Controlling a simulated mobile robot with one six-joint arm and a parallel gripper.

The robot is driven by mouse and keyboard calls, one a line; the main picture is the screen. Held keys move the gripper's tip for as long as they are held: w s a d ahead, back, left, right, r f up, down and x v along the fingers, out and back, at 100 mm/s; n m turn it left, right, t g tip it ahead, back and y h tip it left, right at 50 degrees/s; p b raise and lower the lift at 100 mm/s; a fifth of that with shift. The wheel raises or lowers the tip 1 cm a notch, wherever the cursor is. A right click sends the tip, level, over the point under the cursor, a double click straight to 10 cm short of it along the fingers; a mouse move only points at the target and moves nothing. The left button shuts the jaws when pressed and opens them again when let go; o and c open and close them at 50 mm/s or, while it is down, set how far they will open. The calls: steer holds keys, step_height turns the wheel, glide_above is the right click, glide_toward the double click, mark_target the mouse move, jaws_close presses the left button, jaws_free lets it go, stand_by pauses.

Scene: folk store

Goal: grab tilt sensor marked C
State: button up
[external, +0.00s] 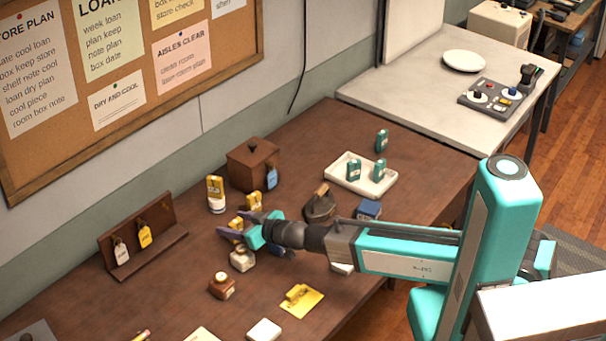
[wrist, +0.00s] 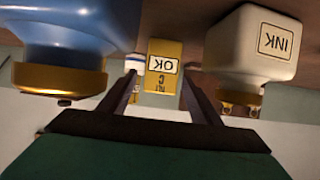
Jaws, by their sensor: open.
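A yellow tilt sensor (wrist: 162,78) stands ahead of my gripper in the wrist view. Another yellow item (external: 254,200) stands just behind.
In the wrist view, a blue bottle (wrist: 75,35) is close on the left and a white ink bottle (wrist: 255,45) on the right. A white tray (external: 345,181) with green items, a wooden box (external: 250,165) and a yellow-and-white container (external: 215,195) stand behind. A brown jar (external: 222,287) is in front.

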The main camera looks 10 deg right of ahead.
mark_target(235, 221)
stand_by(0.5)
steer(key=c, duration=1.2)
steer(key=shift+r, duration=0.1)
steer(key=shift+r, duration=4.95)
